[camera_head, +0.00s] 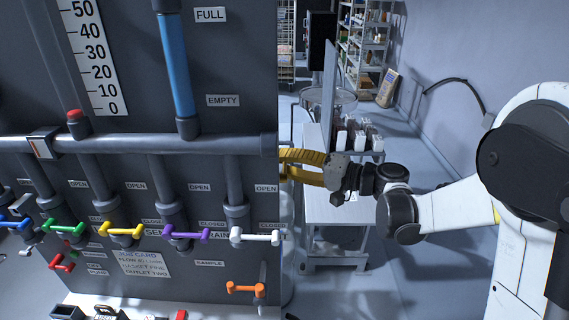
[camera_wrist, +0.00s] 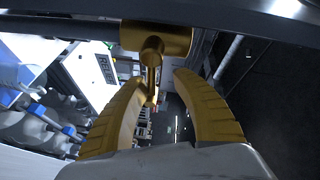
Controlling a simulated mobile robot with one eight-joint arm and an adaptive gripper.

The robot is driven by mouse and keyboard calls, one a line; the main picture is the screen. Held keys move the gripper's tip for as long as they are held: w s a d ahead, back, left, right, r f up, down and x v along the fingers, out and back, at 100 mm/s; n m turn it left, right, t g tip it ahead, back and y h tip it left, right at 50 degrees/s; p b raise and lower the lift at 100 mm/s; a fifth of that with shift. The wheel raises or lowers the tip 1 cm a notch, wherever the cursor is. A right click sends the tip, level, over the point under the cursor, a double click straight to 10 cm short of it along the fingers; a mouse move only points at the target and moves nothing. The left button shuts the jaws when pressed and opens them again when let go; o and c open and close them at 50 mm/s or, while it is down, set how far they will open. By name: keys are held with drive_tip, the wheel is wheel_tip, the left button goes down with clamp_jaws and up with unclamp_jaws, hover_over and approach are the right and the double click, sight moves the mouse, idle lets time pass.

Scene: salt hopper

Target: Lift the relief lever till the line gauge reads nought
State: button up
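My gripper (camera_head: 292,158) reaches from the right to the panel's right edge in the head view, where its tips are partly hidden. In the wrist view my gripper (camera_wrist: 164,78) has its yellow fingers apart. A brass-coloured fitting (camera_wrist: 162,38) with a thin stem (camera_wrist: 152,75) lies ahead of the fingertips; the stem shows close to the left fingertip, and I cannot tell if they touch. I cannot tell whether this is the relief lever. A small dial with a red mark (camera_head: 42,146) sits on the horizontal pipe; its reading is too small to tell.
The panel carries a 0 to 50 scale (camera_head: 92,55), a blue sight tube (camera_head: 177,65) and several coloured handles, including purple (camera_head: 186,233), white (camera_head: 255,237) and orange (camera_head: 246,288). A white table (camera_head: 330,210) stands behind my arm. Floor is open at right.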

drive_tip(key=v, duration=1.1)
drive_tip(key=shift+d, duration=0.35)
drive_tip(key=shift+s, duration=0.1)
